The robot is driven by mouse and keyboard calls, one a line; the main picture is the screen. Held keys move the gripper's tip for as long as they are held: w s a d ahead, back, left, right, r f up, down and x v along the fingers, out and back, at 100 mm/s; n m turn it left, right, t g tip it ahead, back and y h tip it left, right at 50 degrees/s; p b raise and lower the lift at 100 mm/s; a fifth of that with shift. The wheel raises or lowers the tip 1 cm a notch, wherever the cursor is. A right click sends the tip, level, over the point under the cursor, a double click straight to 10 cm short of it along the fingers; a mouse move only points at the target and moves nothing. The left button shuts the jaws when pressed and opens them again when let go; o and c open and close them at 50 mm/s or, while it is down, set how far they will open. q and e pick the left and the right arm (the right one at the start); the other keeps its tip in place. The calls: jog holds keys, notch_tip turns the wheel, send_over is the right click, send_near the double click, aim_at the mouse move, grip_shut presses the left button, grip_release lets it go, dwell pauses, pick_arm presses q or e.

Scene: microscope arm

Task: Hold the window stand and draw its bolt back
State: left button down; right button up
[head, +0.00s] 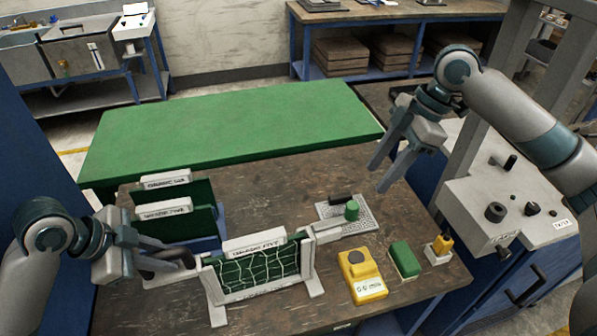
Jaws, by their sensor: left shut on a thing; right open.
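The window stand (257,271) is a white frame on splayed feet with a green panel covered in pale crack-like lines and a white label on top. It stands upright at the front of the brown table. My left gripper (190,262) is shut on the stand's left side; its fingertips are partly hidden. A pale bar that looks like the bolt (330,234) sticks out from the stand's upper right side. My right gripper (384,178) is open and empty, above the back right of the table, apart from the stand and the bar.
Two labelled green panels (178,213) stand behind my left gripper. A grey grid pad (362,222) with a green knob and black piece lies behind the bar. A yellow device (361,277), green block (404,259) and yellow-topped item (442,244) sit right. A grey control box (510,205) borders the table.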

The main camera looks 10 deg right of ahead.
jog(key=shift+r, duration=0.15)
pick_arm(q)
jog(key=c, duration=1.5)
grip_release()
jog(key=shift+d, duration=0.1)
pick_arm(e)
jog(key=shift+d, duration=0.15)
pick_arm(q)
jog(key=shift+v, duration=0.9)
jog(key=shift+s+d+v, duration=0.1)
jog(key=shift+s+v, duration=0.05)
jog(key=shift+v, duration=1)
jog(key=shift+s+d+v, duration=0.1)
jog(key=shift+d+v, duration=0.05)
jog(key=shift+v, duration=1.05)
jog(key=shift+s+d+v, duration=0.1)
jog(key=shift+s+v, duration=0.05)
jog(key=shift+v, duration=1)
pick_arm(e)
jog(key=shift+s+d+r, duration=0.15)
jog(key=shift+s+r, duration=0.05)
jog(key=shift+s, duration=0.3)
pick_arm(q)
jog(key=shift+r, duration=0.1)
